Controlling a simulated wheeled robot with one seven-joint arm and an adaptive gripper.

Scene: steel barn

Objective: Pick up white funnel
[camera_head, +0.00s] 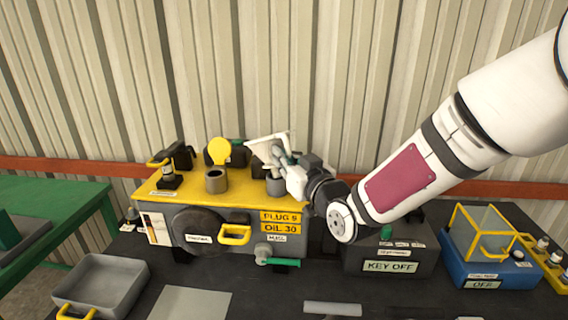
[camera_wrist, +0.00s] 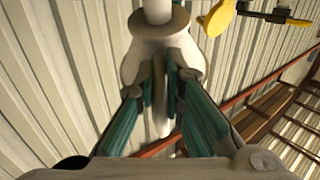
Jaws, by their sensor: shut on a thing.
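The white funnel (camera_head: 266,143) is above the top of the yellow-topped machine (camera_head: 160,190), tilted, just beyond my gripper (camera_head: 281,158). In the wrist view the funnel (camera_wrist: 158,52) fills the upper middle, with its narrow end toward the top edge. My gripper (camera_wrist: 164,90) has its teal fingers closed together on the funnel's near side. Part of the funnel is hidden behind the fingers. A grey cylindrical neck (camera_head: 275,187) on the machine stands below my gripper.
A yellow round cap (camera_head: 219,150) stands raised by an open grey cylinder (camera_head: 216,181). A black handled part (camera_head: 170,178) is at the machine's left. A grey tray (camera_head: 101,282), a key box (camera_head: 390,262) and a blue box (camera_head: 490,268) stand around it. The corrugated wall is close behind.

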